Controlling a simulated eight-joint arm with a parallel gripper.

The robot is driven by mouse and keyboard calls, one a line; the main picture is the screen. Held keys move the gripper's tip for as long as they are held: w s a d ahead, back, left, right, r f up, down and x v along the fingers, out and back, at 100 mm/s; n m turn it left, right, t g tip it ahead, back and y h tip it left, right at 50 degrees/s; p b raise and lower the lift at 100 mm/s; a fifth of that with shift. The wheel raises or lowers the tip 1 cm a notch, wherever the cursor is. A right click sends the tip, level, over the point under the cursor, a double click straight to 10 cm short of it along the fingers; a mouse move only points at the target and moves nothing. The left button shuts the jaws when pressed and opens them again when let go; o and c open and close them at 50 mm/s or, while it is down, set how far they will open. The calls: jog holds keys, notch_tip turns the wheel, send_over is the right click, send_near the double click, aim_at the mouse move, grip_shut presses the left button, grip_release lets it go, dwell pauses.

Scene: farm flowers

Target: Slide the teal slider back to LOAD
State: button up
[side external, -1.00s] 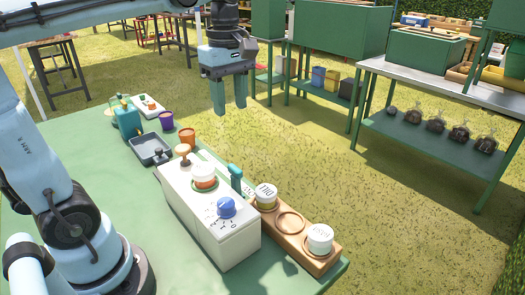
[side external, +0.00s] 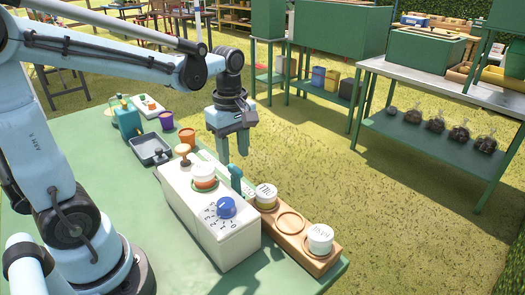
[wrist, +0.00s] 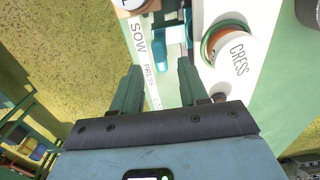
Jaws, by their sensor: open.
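The teal slider (side external: 236,175) stands upright at the far long side of the white machine (side external: 238,245). In the wrist view the teal slider (wrist: 188,28) shows near the top, beyond my fingertips, beside the word SOW. The words PRESS and a partly hidden LO run along the rail below SOW, closer to my gripper. My gripper (side external: 233,158) is open and empty, pointing down above and behind the slider. In the wrist view my gripper (wrist: 160,72) has its fingers spread over the rail, apart from the slider.
A white CRESS pot (wrist: 232,48) sits on the machine beside the slider. A blue dial (side external: 227,207) and an orange-topped plunger (side external: 183,150) stand on it too. A wooden holder (side external: 290,222) with lidded pots lies alongside. A grey tray (side external: 150,149) sits behind.

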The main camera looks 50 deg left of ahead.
aim_at(234, 168)
jog(key=shift+f, duration=1.95)
jog(key=shift+c, duration=0.2)
grip_shut()
